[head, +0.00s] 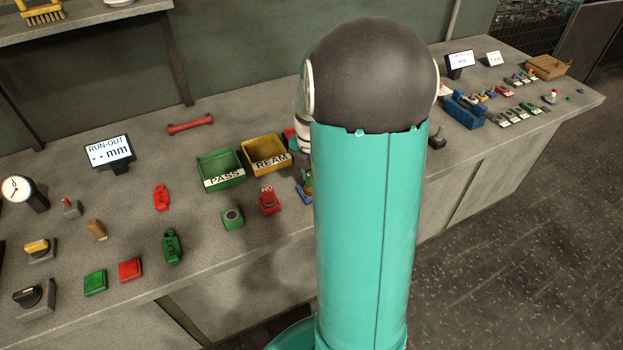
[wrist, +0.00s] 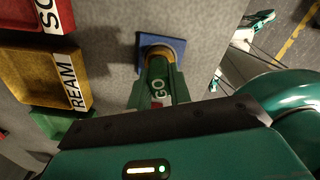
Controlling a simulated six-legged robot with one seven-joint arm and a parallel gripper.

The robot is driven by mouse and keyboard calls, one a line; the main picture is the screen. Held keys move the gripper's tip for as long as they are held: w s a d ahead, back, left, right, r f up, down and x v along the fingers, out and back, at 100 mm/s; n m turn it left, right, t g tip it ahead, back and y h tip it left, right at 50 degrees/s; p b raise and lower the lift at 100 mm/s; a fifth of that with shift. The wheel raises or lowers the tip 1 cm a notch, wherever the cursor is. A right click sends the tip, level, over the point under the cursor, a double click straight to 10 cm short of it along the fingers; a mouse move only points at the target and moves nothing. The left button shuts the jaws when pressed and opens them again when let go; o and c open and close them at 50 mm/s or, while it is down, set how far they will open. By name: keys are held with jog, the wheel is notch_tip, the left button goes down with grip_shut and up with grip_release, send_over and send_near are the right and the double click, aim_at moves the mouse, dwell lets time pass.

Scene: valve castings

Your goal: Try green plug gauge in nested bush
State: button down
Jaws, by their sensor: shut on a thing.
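The green plug gauge (wrist: 158,68), marked GO, is held between the fingers of my gripper (wrist: 158,88) in the wrist view. Its far end meets an orange-brown ring, the bush (wrist: 158,50), set in a blue block (wrist: 177,45). Gauge and bush look lined up, but I cannot tell how deep the gauge sits. In the head view my arm hides most of this; only a bit of the blue block (head: 304,196) shows at the arm's left edge. A green stand (head: 232,222) with a dark round top stands bare, left of the red NO gauge (head: 268,200).
A green PASS tray (head: 222,170) and a yellow REAM tray (head: 266,155) stand behind the block. A RUN-OUT display (head: 110,150), a dial gauge (head: 22,190) and red and green pieces lie left. A blue rack (head: 465,112) and small parts are at right.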

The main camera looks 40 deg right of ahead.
jog(key=shift+r, duration=0.1)
jog(key=shift+r, duration=3)
jog(key=shift+a, duration=0.1)
